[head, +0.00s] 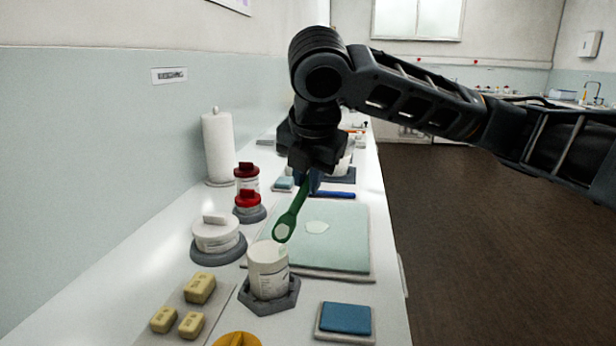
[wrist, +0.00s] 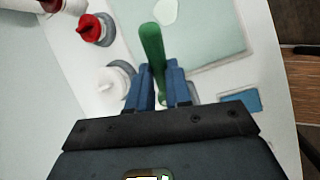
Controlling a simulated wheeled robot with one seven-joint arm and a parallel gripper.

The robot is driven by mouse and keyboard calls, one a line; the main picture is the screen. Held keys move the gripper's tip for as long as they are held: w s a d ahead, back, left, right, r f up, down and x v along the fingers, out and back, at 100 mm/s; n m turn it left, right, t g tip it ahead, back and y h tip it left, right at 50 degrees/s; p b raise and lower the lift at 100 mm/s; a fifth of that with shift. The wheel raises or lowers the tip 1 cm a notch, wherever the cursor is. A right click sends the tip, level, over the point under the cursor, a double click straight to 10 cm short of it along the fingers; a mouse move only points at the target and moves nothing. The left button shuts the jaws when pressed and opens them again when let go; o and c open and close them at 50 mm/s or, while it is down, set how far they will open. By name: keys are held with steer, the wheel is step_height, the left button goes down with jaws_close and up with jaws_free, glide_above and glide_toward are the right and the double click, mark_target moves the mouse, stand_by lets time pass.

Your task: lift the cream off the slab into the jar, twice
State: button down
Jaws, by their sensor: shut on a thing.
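My gripper (head: 313,180) is shut on a green spatula (head: 291,214), which also shows between the blue fingers in the wrist view (wrist: 152,52). The spatula slants down to the left in the head view. A pale cream dab (head: 282,231) sits on its broad end, just above the rim of the white jar (head: 267,276). The jar stands upright in a grey hexagonal holder. Behind and right of it lies the pale green slab (head: 345,252) with a cream patch (head: 317,227) on it. The patch also shows at the top of the wrist view (wrist: 165,11).
A white lid-like piece (head: 215,232) rests on a grey round stand left of the jar. Red-topped containers (head: 247,190) and a paper roll (head: 218,148) stand behind. Yellow blocks (head: 199,288) lie front left; a blue pad (head: 345,318) lies front right. The counter's right edge is close.

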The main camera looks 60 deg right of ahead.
steer(key=shift+r+p, duration=2.05)
steer(key=shift+r, duration=0.65)
